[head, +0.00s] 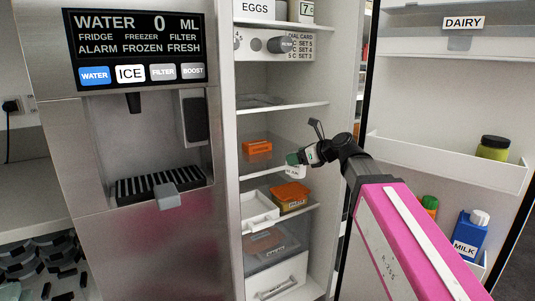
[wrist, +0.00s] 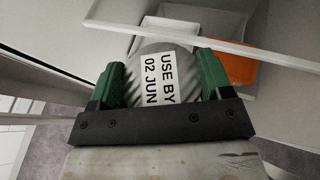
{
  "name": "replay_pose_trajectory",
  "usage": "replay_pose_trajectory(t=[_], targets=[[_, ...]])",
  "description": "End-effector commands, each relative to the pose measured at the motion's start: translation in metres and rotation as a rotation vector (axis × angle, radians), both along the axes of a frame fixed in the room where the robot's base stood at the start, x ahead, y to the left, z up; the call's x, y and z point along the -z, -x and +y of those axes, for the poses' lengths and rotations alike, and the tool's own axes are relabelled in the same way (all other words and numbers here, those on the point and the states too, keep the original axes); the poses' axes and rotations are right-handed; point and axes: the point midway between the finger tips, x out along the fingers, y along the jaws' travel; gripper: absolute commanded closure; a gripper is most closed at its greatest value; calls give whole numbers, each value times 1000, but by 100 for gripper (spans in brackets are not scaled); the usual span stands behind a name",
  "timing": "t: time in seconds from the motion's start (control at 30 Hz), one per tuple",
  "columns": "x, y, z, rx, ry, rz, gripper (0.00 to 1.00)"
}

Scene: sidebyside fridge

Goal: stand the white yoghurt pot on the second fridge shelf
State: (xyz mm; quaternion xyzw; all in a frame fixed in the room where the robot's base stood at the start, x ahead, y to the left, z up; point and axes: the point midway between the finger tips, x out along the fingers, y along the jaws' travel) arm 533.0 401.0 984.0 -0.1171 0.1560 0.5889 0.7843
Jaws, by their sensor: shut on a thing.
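My gripper (head: 296,158) is at the open fridge compartment, its green fingers closed around the white yoghurt pot (head: 296,172). In the wrist view the pot's grey lid (wrist: 178,54) shows between the two green fingers (wrist: 161,80), with a white "USE BY 02 JUN" label. The pot's lower part is hidden in the wrist view. In the head view the pot is near the front edge of a middle shelf (head: 262,171), at its right; I cannot tell whether it touches the shelf. A higher shelf (head: 283,108) is above it.
An orange box (head: 257,147) stands left of my gripper on the middle shelf. Below are an orange-lidded tub (head: 291,190), a white tray (head: 260,214) and a drawer (head: 277,279). The open door (head: 440,155) is at right, holding a milk bottle (head: 469,234) and jar (head: 493,148).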

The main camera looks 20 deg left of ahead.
Motion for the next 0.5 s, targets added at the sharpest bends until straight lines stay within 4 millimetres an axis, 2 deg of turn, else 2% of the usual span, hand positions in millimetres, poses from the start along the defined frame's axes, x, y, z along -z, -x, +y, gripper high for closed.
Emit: replay_pose_trajectory(t=[0.17, 0.5], targets=[[-1, -13, 16, 0, -1, 0, 60], [-2, -61, 75, -2, -1, 0, 60]])
